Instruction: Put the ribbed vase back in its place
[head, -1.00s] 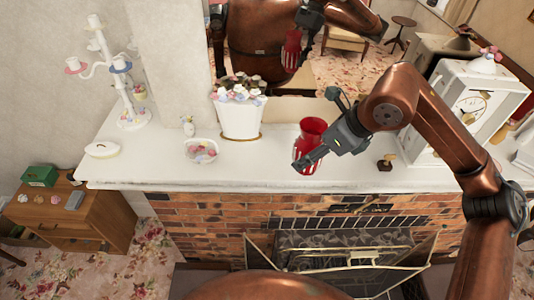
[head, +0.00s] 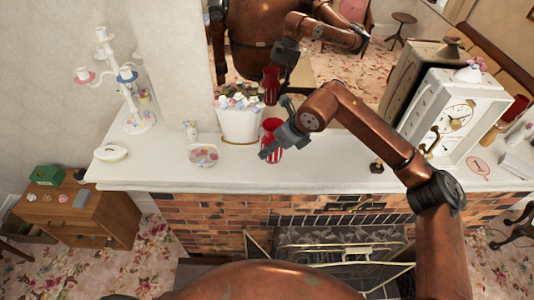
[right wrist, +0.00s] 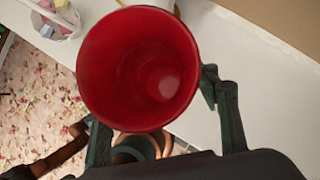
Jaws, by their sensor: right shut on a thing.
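The red ribbed vase (head: 272,155) is upright over the white mantel (head: 330,178), just right of the white flower pot (head: 240,127). I cannot tell whether its base touches the mantel. My right gripper (head: 270,148) is shut on the vase from the front right. The right wrist view looks down into the open, empty mouth of the vase (right wrist: 140,70), with a finger on either side. My left gripper is out of sight.
A glass bowl (head: 203,155), a white lidded dish (head: 111,153) and a candelabra (head: 136,118) stand left. A small dark object (head: 376,166), a white clock (head: 457,117) and another red vessel (head: 516,108) stand right. The mirror is behind. The mantel between vase and dark object is clear.

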